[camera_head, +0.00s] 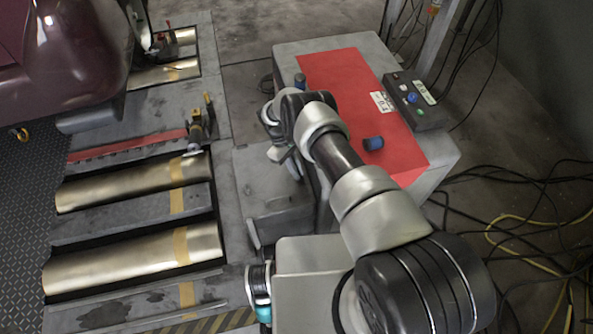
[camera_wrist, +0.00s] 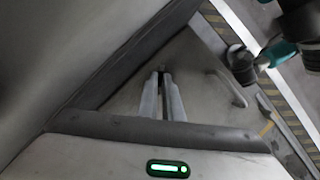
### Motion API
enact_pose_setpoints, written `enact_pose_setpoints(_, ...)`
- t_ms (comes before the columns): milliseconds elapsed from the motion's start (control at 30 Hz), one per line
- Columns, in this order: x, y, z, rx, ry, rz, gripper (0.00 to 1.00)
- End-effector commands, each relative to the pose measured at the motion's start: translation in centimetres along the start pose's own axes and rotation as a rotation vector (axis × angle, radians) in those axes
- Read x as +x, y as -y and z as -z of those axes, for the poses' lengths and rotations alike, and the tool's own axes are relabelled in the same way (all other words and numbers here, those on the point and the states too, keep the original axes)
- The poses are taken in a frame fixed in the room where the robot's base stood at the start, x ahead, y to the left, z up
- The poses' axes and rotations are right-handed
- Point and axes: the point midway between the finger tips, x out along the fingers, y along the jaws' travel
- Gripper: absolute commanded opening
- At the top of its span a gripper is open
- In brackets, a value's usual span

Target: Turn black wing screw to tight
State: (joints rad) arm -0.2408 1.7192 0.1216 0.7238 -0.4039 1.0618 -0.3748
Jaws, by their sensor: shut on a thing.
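My gripper (camera_wrist: 162,76) reaches out in the wrist view, with its two pale fingers close together. A small dark thing at the fingertips, which looks like the black wing screw (camera_wrist: 161,69), is held between them. Its wings and thread are too small to make out. In the head view my gripper (camera_head: 284,156) is low on the left side of the red-topped box, over the grey metal housing (camera_head: 262,180). The arm covers part of this spot, and the screw cannot be seen there. How far the screw is turned cannot be told.
The red-topped box (camera_head: 335,75) bears two blue-capped items and a control box (camera_head: 412,98) with buttons. Metal rollers (camera_head: 130,262) lie to the left, below a dark red car body (camera_head: 70,50). Cables (camera_head: 510,180) lie on the floor at right.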

Motion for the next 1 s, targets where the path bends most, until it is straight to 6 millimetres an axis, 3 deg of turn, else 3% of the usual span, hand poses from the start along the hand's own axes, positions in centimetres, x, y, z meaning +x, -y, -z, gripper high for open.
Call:
enact_pose_setpoints(200,0.0,0.0,0.0,-0.001,-0.001,0.0,0.0)
enact_pose_setpoints(233,0.0,0.0,0.0,-0.001,-0.001,0.0,0.1)
enact_pose_setpoints(333,0.0,0.0,0.0,-0.001,-0.001,0.0,0.25)
enact_pose_setpoints(667,-0.3,0.0,0.0,-0.002,-0.001,-0.001,0.25)
enact_pose_setpoints(833,-2.4,0.0,0.0,-0.002,-0.001,-0.001,0.25)
enact_pose_setpoints(1000,-6.5,0.0,0.0,-0.002,-0.002,-0.003,0.25)
